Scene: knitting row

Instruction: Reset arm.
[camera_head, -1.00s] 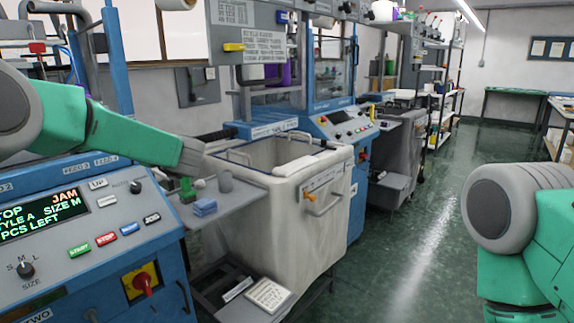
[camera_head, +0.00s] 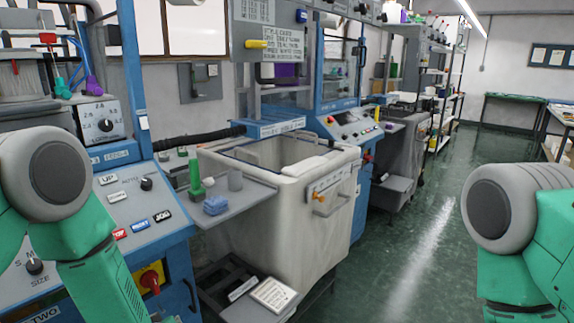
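My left arm (camera_head: 70,190) comes in from the left, bent with its forearm pointing down, in front of the machine's control panel (camera_head: 135,195). Its gripper is out of the frame below. My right arm (camera_head: 510,225) stands at the right edge over the floor, and its gripper is also out of frame. The panel shows UP, RESET and JOG buttons, a knob and a red switch on yellow (camera_head: 151,277). My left arm hides the panel's display.
A white bin (camera_head: 285,220) stands beside the panel. More machines line the row behind. The green floor (camera_head: 410,250) is clear at the right.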

